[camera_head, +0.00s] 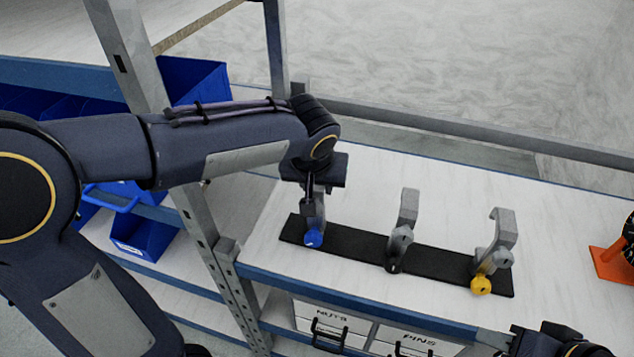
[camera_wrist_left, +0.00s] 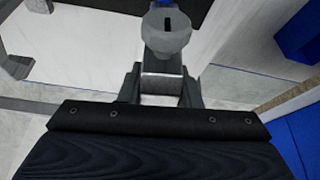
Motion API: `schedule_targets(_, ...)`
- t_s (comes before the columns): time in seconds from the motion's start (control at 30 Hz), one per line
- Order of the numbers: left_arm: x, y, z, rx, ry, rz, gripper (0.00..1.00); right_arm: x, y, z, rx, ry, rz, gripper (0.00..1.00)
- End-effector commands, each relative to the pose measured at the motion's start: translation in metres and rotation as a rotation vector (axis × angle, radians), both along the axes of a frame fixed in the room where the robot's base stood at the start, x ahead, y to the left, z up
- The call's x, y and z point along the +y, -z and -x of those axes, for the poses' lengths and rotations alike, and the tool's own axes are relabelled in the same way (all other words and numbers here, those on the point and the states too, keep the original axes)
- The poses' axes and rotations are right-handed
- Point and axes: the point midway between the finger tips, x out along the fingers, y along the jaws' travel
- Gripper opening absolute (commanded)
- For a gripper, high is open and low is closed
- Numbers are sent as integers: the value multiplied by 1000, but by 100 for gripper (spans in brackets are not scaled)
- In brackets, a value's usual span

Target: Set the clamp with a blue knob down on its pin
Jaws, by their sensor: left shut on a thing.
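The clamp with a blue knob (camera_head: 313,238) is at the left end of a black strip (camera_head: 345,240) on the white bench. My left gripper (camera_head: 314,200) points down from above and is shut on this clamp.
A grey clamp with a dark knob (camera_head: 402,230) stands mid-strip, and one with a yellow knob (camera_head: 490,258) at its right end. An orange object (camera_head: 610,262) lies far right. A metal post (camera_head: 200,215) and blue bins (camera_head: 150,235) are left. Drawers (camera_head: 333,322) sit below.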

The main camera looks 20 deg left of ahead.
Motion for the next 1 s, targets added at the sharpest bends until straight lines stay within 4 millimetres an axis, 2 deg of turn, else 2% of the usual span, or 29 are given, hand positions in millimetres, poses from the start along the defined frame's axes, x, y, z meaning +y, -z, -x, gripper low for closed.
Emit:
schedule_targets(0.83,0,23,0,-1,0,0,0,0,22,0,0,0,0,36)
schedule_targets(0.87,0,22,0,-1,0,0,32,0,22,0,0,0,0,36)
schedule_targets(1.0,0,21,0,-1,0,0,50,0,21,0,0,0,0,36)
